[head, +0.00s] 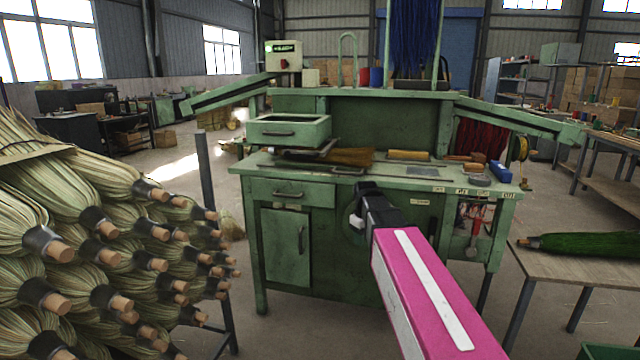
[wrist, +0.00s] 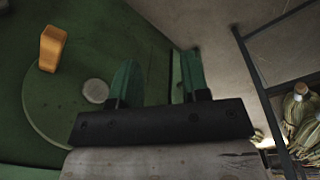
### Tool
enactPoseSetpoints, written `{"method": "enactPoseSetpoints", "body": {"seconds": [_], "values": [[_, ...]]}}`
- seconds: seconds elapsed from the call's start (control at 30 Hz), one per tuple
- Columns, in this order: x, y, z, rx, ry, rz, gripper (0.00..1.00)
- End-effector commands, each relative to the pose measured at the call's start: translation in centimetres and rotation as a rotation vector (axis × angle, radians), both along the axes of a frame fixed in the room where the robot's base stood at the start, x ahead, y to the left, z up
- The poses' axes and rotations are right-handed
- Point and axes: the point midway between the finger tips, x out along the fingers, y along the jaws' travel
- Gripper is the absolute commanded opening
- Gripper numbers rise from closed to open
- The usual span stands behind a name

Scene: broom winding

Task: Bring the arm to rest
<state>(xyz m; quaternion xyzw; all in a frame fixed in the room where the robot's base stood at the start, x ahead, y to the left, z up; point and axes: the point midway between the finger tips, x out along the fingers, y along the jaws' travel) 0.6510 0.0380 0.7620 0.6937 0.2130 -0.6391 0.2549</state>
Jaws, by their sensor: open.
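My pink arm (head: 425,290) reaches from the lower right of the head view toward the green workbench (head: 262,180). Its dark end is in front of the bench's front face. In the wrist view my gripper (wrist: 158,80) has its two greenish fingers apart, with nothing held between them. Below or beyond them is a green round plate (wrist: 65,110) with an upright orange-brown peg (wrist: 53,48) and a pale grey disc (wrist: 96,91). I cannot tell how far the fingers are from the plate. The fingers are not clearly visible in the head view.
A stack of straw bundles with wooden handle ends (head: 120,230) fills the left. A table (head: 560,270) with a green bundle (head: 590,243) stands at the right. A brown broom bundle (head: 345,156) lies on the workbench.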

Motion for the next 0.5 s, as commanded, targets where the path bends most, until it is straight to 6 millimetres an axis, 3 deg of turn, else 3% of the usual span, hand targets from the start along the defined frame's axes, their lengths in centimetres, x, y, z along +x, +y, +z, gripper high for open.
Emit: {"method": "enactPoseSetpoints", "body": {"seconds": [0.03,0.2,0.5], "values": [[-1.7,-0.5,-2.0,0.006,0.01,-0.046,0.42],[-5.7,-1.5,-7.4,0.026,0.028,-0.213,0.42],[-13.3,-3.1,-15.3,0.051,0.059,-0.505,0.42]]}}
